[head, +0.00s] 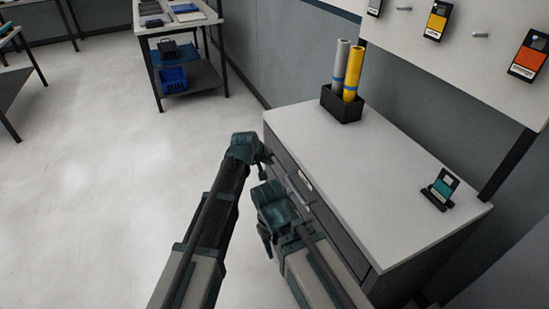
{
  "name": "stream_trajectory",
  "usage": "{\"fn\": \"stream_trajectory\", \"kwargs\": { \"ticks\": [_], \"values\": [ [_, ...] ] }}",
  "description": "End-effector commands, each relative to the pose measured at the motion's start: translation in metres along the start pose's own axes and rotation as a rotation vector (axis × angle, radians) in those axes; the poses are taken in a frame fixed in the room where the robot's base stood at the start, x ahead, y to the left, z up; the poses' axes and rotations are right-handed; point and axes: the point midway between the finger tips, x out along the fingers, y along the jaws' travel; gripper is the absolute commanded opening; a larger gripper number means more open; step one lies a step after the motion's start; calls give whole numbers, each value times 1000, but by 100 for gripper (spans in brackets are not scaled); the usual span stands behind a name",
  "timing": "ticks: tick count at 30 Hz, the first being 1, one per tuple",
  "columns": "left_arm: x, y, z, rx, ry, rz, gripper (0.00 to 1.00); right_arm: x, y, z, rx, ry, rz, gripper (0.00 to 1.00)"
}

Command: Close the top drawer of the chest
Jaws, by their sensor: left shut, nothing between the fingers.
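The chest (360,150) has a pale top and a dark grey front with drawers, which faces left. The top drawer (283,162) shows only in part behind my arms, with a bar handle (298,190) and a small pale label. I cannot tell how far it stands out. My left gripper (263,172) is shut and empty beside the far part of the drawer front; I cannot tell if it touches. My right gripper (266,240) is lower and nearer, in front of the chest, with its fingers mostly hidden by its own wrist.
A black holder (342,105) with a grey roll and a yellow roll stands on the chest's far end. A small teal-screened device (441,188) stands at the near right. A shelf table (178,22) stands behind.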

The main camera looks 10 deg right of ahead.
Motion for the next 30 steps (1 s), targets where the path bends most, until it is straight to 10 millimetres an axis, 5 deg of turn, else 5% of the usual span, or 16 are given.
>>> {"fn": "stream_trajectory", "kwargs": {
  "ticks": [1, 9, 23, 26, 30],
  "values": [
    [-20, 3, -1, 0, -1, 0, 0, -18, 2, 1, 1, 0, 0, 50],
    [-67, 2, -1, -1, -1, -1, 0, -54, 5, 4, 1, 0, 0, 50],
    [-77, -1, 1, 0, -2, -3, 0, -61, 6, 4, 1, 0, 0, 50],
    [-84, -15, 7, 13, -16, -26, 0, -61, 6, 4, 1, 0, 0, 50],
    [-112, -71, 36, 68, -89, -124, 0, -61, 6, 4, 1, 0, 0, 50]
  ]
}}
